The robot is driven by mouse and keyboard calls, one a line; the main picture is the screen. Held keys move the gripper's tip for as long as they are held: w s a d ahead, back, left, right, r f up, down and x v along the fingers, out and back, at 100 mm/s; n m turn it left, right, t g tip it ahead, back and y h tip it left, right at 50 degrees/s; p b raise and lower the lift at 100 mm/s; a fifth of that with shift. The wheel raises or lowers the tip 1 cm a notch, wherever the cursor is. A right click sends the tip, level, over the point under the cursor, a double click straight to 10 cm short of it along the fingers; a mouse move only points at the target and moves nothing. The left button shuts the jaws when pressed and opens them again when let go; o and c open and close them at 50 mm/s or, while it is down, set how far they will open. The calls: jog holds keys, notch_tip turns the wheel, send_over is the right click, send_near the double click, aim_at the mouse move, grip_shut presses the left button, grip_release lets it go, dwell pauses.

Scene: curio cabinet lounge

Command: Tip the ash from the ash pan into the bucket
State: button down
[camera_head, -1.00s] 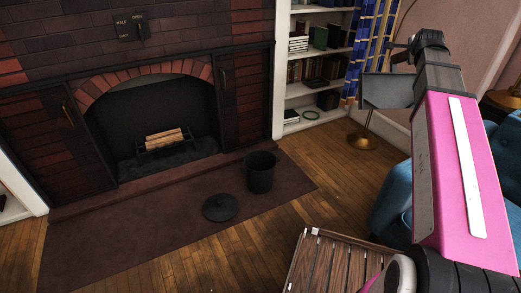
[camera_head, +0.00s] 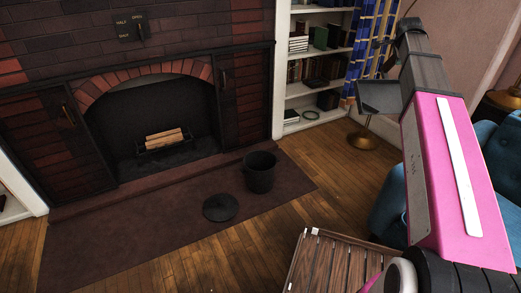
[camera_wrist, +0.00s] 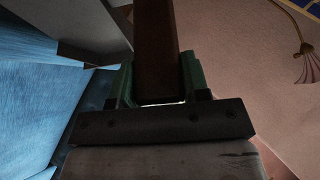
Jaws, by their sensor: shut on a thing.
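The ash pan (camera_head: 378,97) is a grey, flat-sided pan held in the air at the right, in front of the bookshelf and lamp. Its grey side also shows at the upper left of the wrist view (camera_wrist: 85,22). My gripper (camera_wrist: 158,85) is shut on the pan's brown handle (camera_wrist: 155,45), which sits between the green fingers. In the head view the fingers are too small to make out. The black bucket (camera_head: 259,178) stands upright and open on the hearth mat, lower and to the left of the pan. No ash is visible in the pan.
A round black lid (camera_head: 220,207) lies on the mat (camera_head: 130,235) beside the bucket. The fireplace (camera_head: 150,120) is behind. A slatted wooden table (camera_head: 335,265) is at the front, a blue armchair (camera_head: 390,200) at the right. A brass stand base (camera_head: 362,140) is below the pan.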

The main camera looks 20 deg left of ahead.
jog(key=w+a+f+g+h, duration=0.1)
jog(key=w+a+f+g, duration=0.1)
jog(key=w, duration=0.4)
jog(key=w+a+f+n+g+h, duration=0.1)
jog(key=w+a+f+g+h, duration=0.1)
jog(key=w, duration=0.4)
jog(key=a+f+g, duration=0.1)
jog(key=g, duration=0.1)
jog(key=shift+a+f+n+g, duration=0.2)
jog(key=shift+a+n+g, duration=0.1)
jog(key=shift+a, duration=0.1)
dwell(0.4)
